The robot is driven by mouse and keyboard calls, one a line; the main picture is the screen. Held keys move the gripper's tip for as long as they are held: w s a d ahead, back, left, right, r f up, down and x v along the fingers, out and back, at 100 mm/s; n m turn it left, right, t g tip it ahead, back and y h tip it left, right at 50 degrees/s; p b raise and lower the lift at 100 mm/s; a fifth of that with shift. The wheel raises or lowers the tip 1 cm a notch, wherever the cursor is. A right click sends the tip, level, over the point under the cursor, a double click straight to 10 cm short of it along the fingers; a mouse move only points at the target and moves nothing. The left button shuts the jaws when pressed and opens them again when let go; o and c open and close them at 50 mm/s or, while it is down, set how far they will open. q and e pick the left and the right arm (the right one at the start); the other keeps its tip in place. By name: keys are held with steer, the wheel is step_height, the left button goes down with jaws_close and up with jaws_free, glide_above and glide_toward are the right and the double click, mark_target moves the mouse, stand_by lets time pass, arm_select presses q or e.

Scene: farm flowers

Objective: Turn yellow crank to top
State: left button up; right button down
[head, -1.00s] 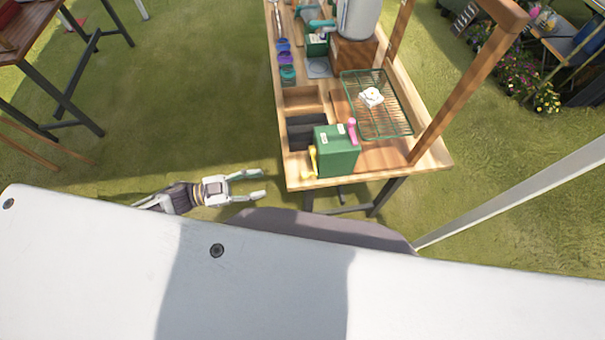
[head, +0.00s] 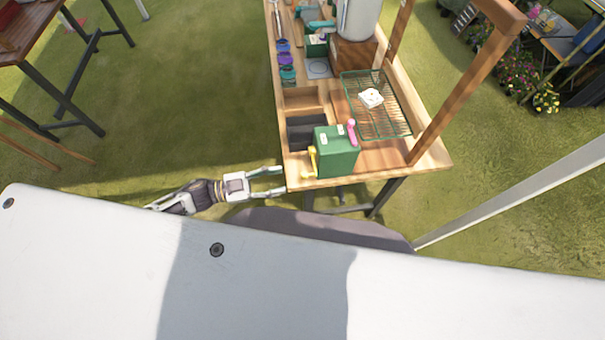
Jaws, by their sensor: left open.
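A green box (head: 338,151) stands at the near end of the wooden table. The yellow crank (head: 312,160) is on the box's left side. A pink crank (head: 352,133) is on its right side. My left gripper (head: 282,181) is open and empty, with its fingers pointing right at the table's near left corner. It is a little left of and nearer than the yellow crank, apart from it. I cannot tell whether a fingertip touches the table edge. My right gripper is not in view.
The wooden table (head: 432,160) has a wooden post (head: 440,110) at its right. A green wire rack (head: 405,118) with a white item (head: 371,98) sits behind the box. Dark bins (head: 305,132) lie left of it.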

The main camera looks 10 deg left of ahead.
mark_target(302, 176)
arm_select(q)
steer(key=shift+p+x, duration=0.55)
steer(key=shift+x, duration=3.55)
jaws_close()
